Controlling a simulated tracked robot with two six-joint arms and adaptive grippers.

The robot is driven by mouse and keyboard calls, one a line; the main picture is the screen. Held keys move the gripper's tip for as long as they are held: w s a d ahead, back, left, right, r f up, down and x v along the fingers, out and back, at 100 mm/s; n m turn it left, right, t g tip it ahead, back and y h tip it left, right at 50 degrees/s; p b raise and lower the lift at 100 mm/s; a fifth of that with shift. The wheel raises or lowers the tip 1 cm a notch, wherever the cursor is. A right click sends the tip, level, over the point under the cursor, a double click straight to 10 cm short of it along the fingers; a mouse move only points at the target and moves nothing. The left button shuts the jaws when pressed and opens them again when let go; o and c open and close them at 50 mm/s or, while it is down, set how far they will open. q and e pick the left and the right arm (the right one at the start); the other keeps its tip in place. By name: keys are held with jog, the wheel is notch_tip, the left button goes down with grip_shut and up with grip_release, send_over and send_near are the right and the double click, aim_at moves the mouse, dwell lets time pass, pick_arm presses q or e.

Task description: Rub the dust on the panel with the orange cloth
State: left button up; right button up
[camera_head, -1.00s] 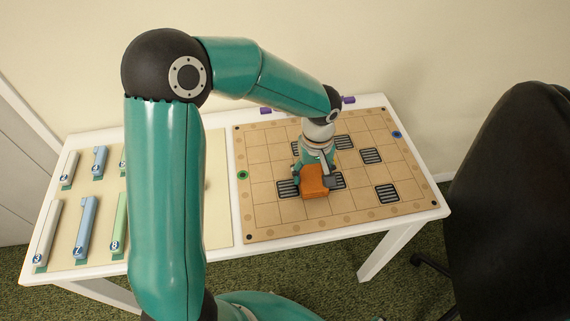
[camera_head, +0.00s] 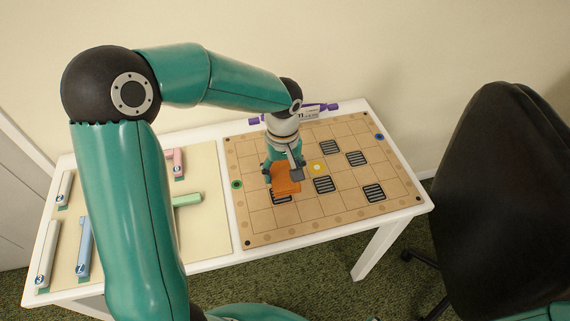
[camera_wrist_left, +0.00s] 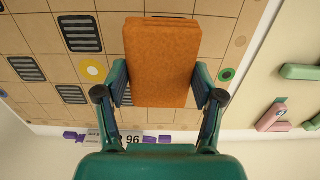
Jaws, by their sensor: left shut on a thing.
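The orange cloth (camera_head: 286,181) is a thick block-like pad held in my left gripper (camera_head: 284,166). In the left wrist view the cloth (camera_wrist_left: 162,62) sits between both fingers of the left gripper (camera_wrist_left: 160,92). The panel (camera_head: 268,222) is a tan gridded board with several dark slotted squares and a yellow disc (camera_head: 317,167). The cloth is over the panel's left part, left of the yellow disc, partly covering a slotted square (camera_head: 281,196). I cannot tell whether it touches the panel. No dust can be made out. My right gripper is out of view.
On the table's left half, a cream mat (camera_head: 208,225) carries several coloured bars, including a green bar (camera_head: 187,200) and a pink one (camera_head: 178,160). A purple-ended holder (camera_head: 320,113) stands at the back edge. A black chair (camera_head: 500,200) is at the right.

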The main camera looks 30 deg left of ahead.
pick_arm(q)
jog(key=shift+r+p, duration=0.85)
jog(key=shift+r, duration=0.7)
jog(key=shift+f, duration=0.15)
